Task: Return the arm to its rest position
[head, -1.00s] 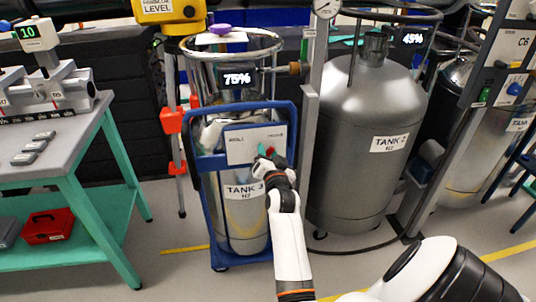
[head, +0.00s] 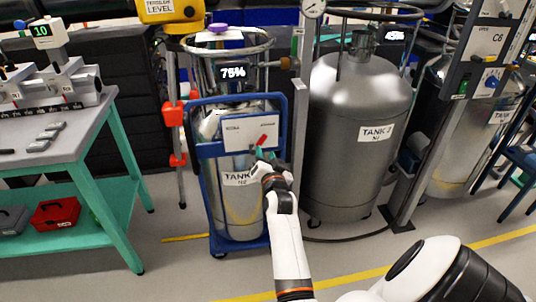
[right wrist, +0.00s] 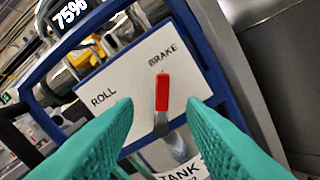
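My right gripper (head: 266,157) is in front of the blue-framed cart that carries TANK 3 (head: 236,179). In the right wrist view its two teal fingers (right wrist: 160,112) are spread apart, with nothing held between them. A red-tipped lever (right wrist: 162,93) stands on the white ROLL/BRAKE panel (right wrist: 112,82), seen beyond and between the fingertips. Its tip is just below the word BRAKE. In the head view the lever (head: 262,140) shows just above the gripper. My left gripper is not in view.
TANK 2 (head: 358,164) stands right of the cart, beside a grey upright post (head: 298,118). A teal-legged bench (head: 88,168) with a red case (head: 54,214) is at left.

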